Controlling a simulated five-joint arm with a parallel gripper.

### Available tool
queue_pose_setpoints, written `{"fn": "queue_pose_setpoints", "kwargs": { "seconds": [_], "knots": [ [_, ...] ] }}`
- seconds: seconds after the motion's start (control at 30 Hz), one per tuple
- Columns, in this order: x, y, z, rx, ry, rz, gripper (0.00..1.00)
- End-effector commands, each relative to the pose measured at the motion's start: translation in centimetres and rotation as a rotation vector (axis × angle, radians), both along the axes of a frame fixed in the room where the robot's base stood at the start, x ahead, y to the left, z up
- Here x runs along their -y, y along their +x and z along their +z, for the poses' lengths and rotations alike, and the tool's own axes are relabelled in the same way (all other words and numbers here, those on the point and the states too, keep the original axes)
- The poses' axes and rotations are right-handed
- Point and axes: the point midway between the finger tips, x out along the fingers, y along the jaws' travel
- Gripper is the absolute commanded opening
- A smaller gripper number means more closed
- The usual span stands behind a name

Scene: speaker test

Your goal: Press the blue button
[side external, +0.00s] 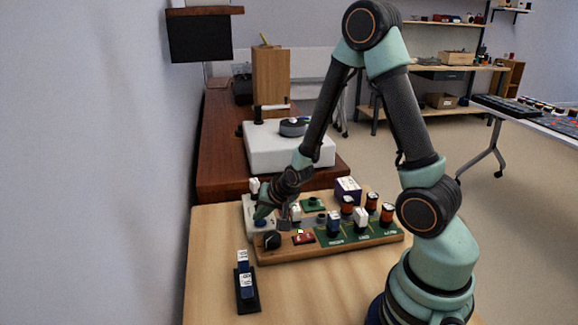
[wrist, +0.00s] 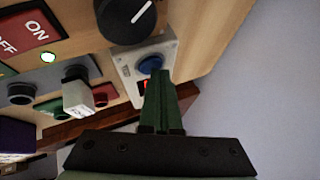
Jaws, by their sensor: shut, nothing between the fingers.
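The blue button (wrist: 150,65) is a round cap on a pale plate in the wrist view. A small red light (wrist: 145,84) glows on the plate beside it. My gripper (wrist: 160,76) is shut and empty. Its green fingertips appear just beside the blue button's lower right edge and partly cover the plate. I cannot tell whether they touch the button. In the side view my gripper (side external: 262,214) reaches down to the left end of the control board, over the white panel there. The button is hard to make out in that view.
The wooden board (side external: 330,251) carries a black knob (side external: 271,240), a red ON/OFF switch (side external: 303,238) and several other switches. A dark block with a blue and white rocker (side external: 245,285) stands at the front left. The table front (side external: 310,295) is clear.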

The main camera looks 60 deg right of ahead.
Motion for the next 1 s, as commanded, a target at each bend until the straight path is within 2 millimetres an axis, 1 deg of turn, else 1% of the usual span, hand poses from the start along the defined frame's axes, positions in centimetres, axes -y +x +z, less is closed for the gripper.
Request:
{"fn": "queue_pose_setpoints", "kwargs": {
  "seconds": [0.17,0.5,0.83,1.0],
  "knots": [
    [0.0,0.0,0.2,0.0,0.0,0.0,0.0],
    [0.0,0.0,1.8,0.001,-0.001,0.0,0.0],
    [0.0,0.0,1.9,0.0,0.0,0.0,0.0],
    [0.0,0.0,3.2,0.003,0.0,0.0,0.0]
  ]
}}
